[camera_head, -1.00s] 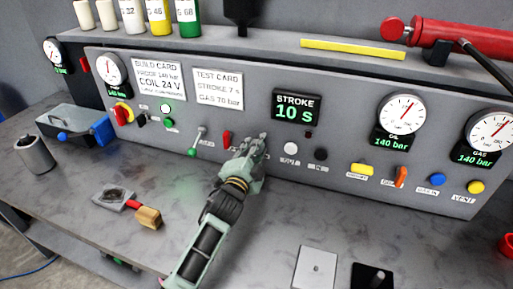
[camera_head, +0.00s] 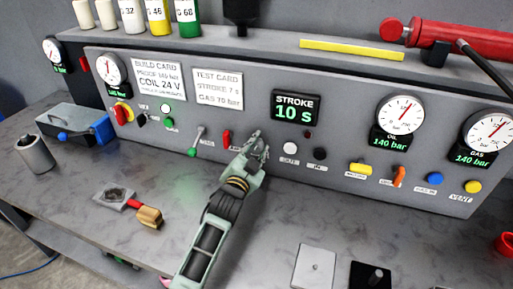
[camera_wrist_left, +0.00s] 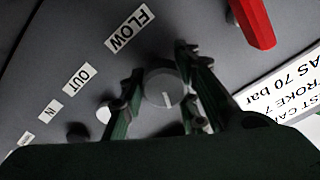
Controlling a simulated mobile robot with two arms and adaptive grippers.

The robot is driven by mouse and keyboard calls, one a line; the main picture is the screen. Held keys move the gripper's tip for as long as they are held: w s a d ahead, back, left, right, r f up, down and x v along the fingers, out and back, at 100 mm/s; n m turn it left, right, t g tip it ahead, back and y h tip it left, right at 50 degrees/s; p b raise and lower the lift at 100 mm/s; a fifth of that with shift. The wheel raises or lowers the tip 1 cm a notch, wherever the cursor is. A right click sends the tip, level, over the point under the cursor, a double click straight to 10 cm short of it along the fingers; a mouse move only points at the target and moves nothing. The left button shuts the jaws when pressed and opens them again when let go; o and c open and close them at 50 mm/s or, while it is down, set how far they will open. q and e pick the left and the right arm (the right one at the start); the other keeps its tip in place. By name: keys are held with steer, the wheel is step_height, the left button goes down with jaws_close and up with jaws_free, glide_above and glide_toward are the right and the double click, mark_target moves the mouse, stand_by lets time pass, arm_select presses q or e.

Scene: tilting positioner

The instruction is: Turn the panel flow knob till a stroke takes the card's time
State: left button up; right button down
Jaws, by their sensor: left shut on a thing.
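The grey flow knob (camera_wrist_left: 164,88) with a pale pointer line sits between my left fingers in the left wrist view, beside the FLOW label (camera_wrist_left: 130,29). My left gripper (camera_head: 259,147) is at the panel (camera_head: 330,155) in the head view, shut on the knob, which it hides there. The stroke display (camera_head: 295,107) reads 10 s. The test card (camera_head: 218,88) reads stroke 7 s and gas 70 bar. My right gripper is not in view.
A red lever (camera_head: 227,139) stands just left of my gripper. A white button (camera_head: 290,148) and a black one (camera_head: 320,154) are to its right. The oil gauge (camera_head: 400,115) and gas gauge (camera_head: 489,132) both read 140 bar. A red-handled tool (camera_head: 149,216) lies on the bench.

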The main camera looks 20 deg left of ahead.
arm_select(q)
steer(key=shift+s+d+f, duration=0.1)
steer(key=shift+d+f, duration=0.1)
steer(key=shift+f, duration=0.4)
steer(key=o, duration=1)
steer(key=shift+d, duration=0.1)
steer(key=shift+r, duration=0.1)
steer(key=shift+r, duration=0.15)
